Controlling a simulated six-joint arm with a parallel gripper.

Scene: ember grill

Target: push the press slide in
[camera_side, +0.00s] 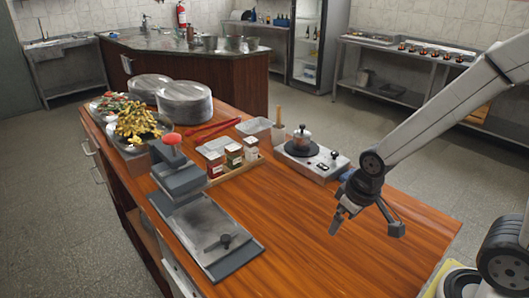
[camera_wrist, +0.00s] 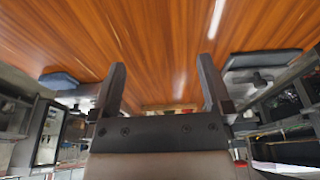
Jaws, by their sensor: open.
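The press (camera_side: 180,180) stands on the left part of the wooden counter, a dark grey body with a red ball (camera_side: 172,138) on top.
A wooden tray of jars (camera_side: 232,160), red tongs (camera_side: 213,130) and a bowl of yellow food (camera_side: 137,122) lie behind the press. The counter between the slide and my gripper is clear.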

